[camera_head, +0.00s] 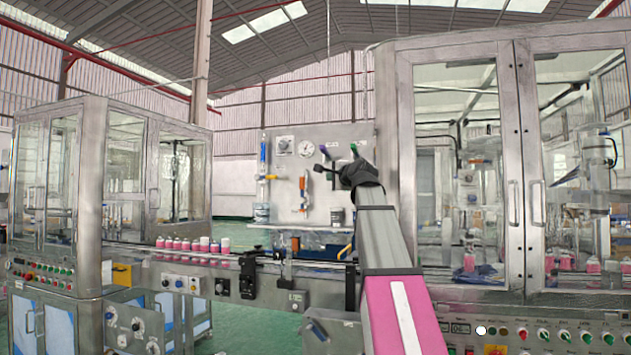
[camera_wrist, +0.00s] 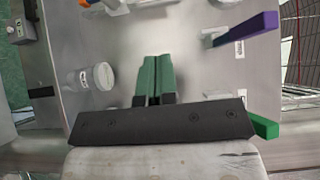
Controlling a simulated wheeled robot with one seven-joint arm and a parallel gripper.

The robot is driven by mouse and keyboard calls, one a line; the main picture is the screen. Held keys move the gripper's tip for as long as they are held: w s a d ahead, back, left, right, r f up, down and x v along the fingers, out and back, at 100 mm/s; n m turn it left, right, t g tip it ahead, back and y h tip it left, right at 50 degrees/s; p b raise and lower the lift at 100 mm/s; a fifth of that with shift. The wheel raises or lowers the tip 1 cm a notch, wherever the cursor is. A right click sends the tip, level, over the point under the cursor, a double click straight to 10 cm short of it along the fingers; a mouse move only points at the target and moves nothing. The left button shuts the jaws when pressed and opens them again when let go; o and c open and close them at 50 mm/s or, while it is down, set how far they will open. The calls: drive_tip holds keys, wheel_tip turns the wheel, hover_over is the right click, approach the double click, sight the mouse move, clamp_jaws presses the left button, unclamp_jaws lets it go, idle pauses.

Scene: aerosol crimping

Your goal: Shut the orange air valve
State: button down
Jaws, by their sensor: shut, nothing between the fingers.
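An orange valve fitting (camera_head: 303,188) is mounted on the grey upright panel (camera_head: 285,213), left of my gripper in the head view. A bit of orange (camera_wrist: 86,3), likely the same fitting, shows cut off at the top left of the wrist view. My gripper (camera_head: 348,174) is in front of the panel's right part. In the wrist view its two green fingers (camera_wrist: 156,62) are together and empty, apart from the orange part. A purple handle (camera_wrist: 243,30) and a green handle (camera_wrist: 265,127) stick out on the right there.
A round gauge (camera_head: 306,148) and a blue-and-orange vertical unit (camera_head: 264,160) are on the panel. A jar (camera_wrist: 92,78) is left of the fingers in the wrist view. The glass cabinet (camera_head: 460,45) stands close on the right; a conveyor with pink cans (camera_head: 195,245) runs below left.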

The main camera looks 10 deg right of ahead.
approach(304, 179)
drive_tip(key=w+d, duration=0.2)
drive_tip(key=w, duration=0.3)
drive_tip(key=a, duration=0.1)
drive_tip(key=w+a, duration=0.1)
drive_tip(key=a, duration=0.1)
drive_tip(key=shift+w+a, duration=0.25)
drive_tip(key=shift+w, duration=0.15)
drive_tip(key=shift+w+a+r+g, duration=0.15)
drive_tip(key=shift+a+g, duration=0.1)
drive_tip(key=shift+g, duration=0.05)
